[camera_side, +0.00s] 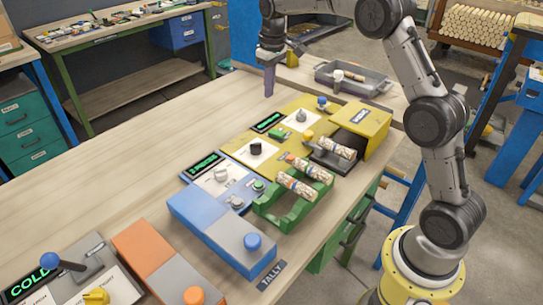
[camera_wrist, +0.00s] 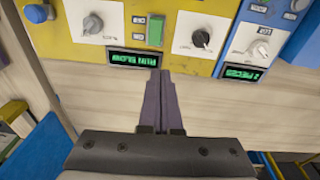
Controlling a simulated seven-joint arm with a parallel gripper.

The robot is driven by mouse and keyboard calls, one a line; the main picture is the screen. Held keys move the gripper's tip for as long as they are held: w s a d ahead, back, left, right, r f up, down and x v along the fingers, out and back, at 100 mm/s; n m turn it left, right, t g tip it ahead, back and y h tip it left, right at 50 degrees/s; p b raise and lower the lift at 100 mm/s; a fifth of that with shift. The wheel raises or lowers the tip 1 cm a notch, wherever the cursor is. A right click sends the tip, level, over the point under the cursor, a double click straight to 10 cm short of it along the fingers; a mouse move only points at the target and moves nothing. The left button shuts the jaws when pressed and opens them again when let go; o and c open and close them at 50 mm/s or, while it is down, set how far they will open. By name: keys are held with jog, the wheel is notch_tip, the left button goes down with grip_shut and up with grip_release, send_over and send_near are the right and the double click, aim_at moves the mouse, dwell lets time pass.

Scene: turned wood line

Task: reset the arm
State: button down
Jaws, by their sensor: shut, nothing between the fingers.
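My gripper (camera_side: 269,95) hangs fingers down at the far side of the wooden workbench (camera_side: 140,130), apart from the yellow machine panel. Its two purple-grey fingers are closed together with nothing between them. In the wrist view, the gripper (camera_wrist: 161,75) points toward the yellow panel (camera_wrist: 180,60), with the fingertips by a green-lit display (camera_wrist: 133,58) reading "RUN SLOW". What lies directly under the fingers is partly hidden by them.
A green rack (camera_side: 285,222) holds patterned cylinders, and another cylinder (camera_side: 338,148) lies by the yellow box (camera_side: 362,128). Blue (camera_side: 215,225) and orange (camera_side: 150,255) boxes stand nearer. A grey tray (camera_side: 365,88) sits behind. The bench's left middle is clear.

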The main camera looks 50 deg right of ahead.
jog(key=s+a+r+t, duration=0.2)
jog(key=s+a+r, duration=0.3)
jog(key=s+r, duration=0.4)
jog(key=s+a+r+t, duration=0.1)
jog(key=s+a+r, duration=0.4)
jog(key=s, duration=0.5)
jog(key=s+a+f, duration=0.1)
jog(key=s+f, duration=0.3)
jog(key=s, duration=0.4)
jog(key=s+f+t, duration=0.1)
jog(key=s+f, duration=0.4)
jog(key=s, duration=0.4)
jog(key=shift+s+a+f, duration=0.2)
jog(key=shift+a+f, duration=0.05)
jog(key=shift+a, duration=0.1)
